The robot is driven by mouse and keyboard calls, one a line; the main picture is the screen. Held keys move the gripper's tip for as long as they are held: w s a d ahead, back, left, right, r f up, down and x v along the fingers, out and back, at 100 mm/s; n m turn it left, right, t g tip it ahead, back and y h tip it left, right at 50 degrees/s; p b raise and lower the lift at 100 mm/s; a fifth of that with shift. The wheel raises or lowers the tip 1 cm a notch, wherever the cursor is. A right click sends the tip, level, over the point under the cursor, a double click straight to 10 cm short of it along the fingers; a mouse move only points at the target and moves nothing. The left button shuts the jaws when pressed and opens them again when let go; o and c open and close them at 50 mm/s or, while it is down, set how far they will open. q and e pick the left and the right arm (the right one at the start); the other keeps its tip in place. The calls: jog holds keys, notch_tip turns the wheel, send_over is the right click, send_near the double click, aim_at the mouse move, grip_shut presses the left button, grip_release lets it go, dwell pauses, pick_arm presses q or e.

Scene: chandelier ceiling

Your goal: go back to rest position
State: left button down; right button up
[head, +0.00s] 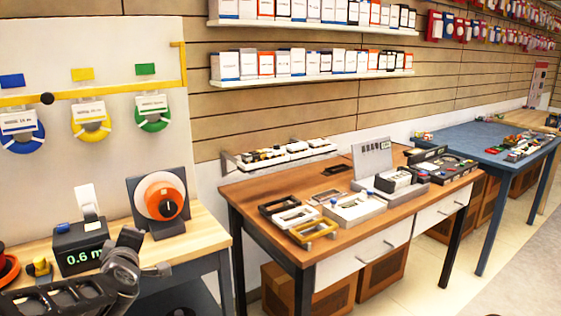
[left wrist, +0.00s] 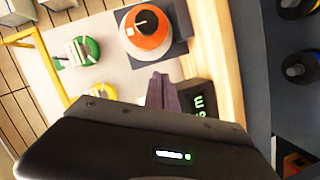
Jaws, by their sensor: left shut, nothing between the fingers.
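My left arm comes in at the lower left of the head view, and its gripper (head: 162,269) is over the front of the light wooden bench (head: 205,232). In the left wrist view the left gripper's fingers (left wrist: 161,92) are together with nothing between them. A black meter reading "0.6 m" (head: 80,248) stands just behind the arm, partly hidden by it. An orange and white dial device (head: 162,196) stands behind the gripper, apart from it. It also shows in the left wrist view (left wrist: 146,32). My right gripper is not in view.
Blue, yellow and green tape rolls hang on the white panel (head: 110,170). A brown table (head: 265,205) with trays and devices stands to the right, beyond a gap. A blue table (head: 480,145) is farther off. Pale floor (head: 420,285) is open at the lower right.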

pick_arm(q)
jog(key=s+d+f+m+g+h+p, duration=0.1)
jog(key=s+d+f+m+g+h, duration=0.2)
jog(key=d+f, duration=0.45)
jog(key=s+d+f+m+g+h+p, duration=0.15)
jog(key=d+f+m, duration=0.3)
jog(key=f, duration=0.65)
jog(key=s+d+f+m+g+h+p, duration=0.1)
jog(key=s+d+f+m+h, duration=0.25)
jog(key=d+f, duration=0.5)
jog(key=s+d+f+m+g+p, duration=0.1)
jog(key=s+d+f+g, duration=0.1)
jog(key=s+f, duration=0.3)
jog(key=s+d+f+m+g+h+p, duration=0.1)
jog(key=s+d+f+g, duration=0.2)
jog(key=s, duration=0.9)
jog(key=s+d+f+m+g+h+p, duration=0.1)
jog(key=s+d+f+m+g+p, duration=0.1)
jog(key=s+d+f, duration=0.3)
jog(key=s+f+g, duration=0.1)
jog(key=s+f, duration=0.1)
jog(key=s, duration=0.2)
jog(key=shift+s+d, duration=0.25)
jog(key=shift+s, duration=0.1)
jog(key=shift+a+f, duration=0.1)
